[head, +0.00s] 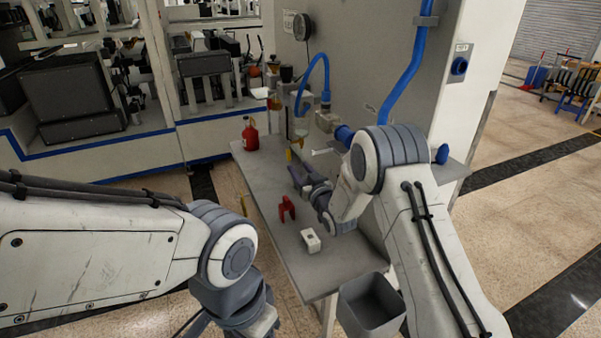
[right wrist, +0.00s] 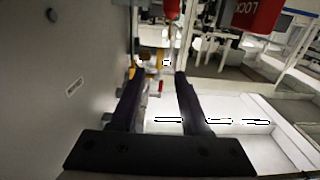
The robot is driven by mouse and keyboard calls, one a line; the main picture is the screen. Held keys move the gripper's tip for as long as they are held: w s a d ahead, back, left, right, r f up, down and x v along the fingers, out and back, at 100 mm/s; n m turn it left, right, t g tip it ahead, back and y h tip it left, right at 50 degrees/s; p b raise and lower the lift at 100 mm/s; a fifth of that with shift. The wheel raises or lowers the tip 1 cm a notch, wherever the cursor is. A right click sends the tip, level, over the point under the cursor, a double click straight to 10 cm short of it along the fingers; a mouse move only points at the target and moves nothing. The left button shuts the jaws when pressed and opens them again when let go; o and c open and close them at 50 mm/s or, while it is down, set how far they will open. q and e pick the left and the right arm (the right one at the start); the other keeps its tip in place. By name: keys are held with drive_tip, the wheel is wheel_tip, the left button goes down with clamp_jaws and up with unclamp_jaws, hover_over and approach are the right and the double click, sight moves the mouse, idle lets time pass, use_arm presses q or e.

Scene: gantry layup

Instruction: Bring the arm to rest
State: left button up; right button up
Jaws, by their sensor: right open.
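My right arm (head: 425,240) reaches in from the right over the grey table. Its right gripper (head: 296,172) is above the back part of the table, near the grey upright panel. In the right wrist view the right gripper's two dark fingers (right wrist: 158,80) stand apart with nothing held between them. My left arm (head: 90,255) comes in from the left and bends down in front of the table. Its gripper is out of the picture.
The table (head: 265,180) holds a red bottle (head: 250,135), a red bracket-like piece (head: 287,208) and a white block (head: 311,240). A grey bin (head: 345,312) stands at the front. The panel (head: 375,60) with blue pipes rises behind. A red lettered object (right wrist: 257,14) is near the right gripper.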

drive_tip(key=s+a+g, duration=0.1)
drive_tip(key=s+a+r+g, duration=0.1)
drive_tip(key=s+a, duration=0.1)
drive_tip(key=s+a+r+g, duration=0.1)
drive_tip(key=shift+s+a+r+h, duration=0.15)
drive_tip(key=shift+s+r+h, duration=0.1)
drive_tip(key=shift+s+h, duration=0.1)
drive_tip(key=s+a+n+g+h, duration=0.15)
drive_tip(key=s+g, duration=0.45)
drive_tip(key=s, duration=0.9)
drive_tip(key=s+d+g+h, duration=0.1)
drive_tip(key=s+d+g, duration=0.1)
drive_tip(key=s, duration=0.8)
drive_tip(key=s+d+n+g+h, duration=0.1)
drive_tip(key=s+d+g, duration=0.1)
drive_tip(key=s, duration=0.8)
drive_tip(key=s+d+r+g+h, duration=0.1)
drive_tip(key=s+d+g, duration=0.2)
drive_tip(key=s, duration=0.7)
drive_tip(key=shift+s+g, duration=0.15)
drive_tip(key=shift+g, duration=0.25)
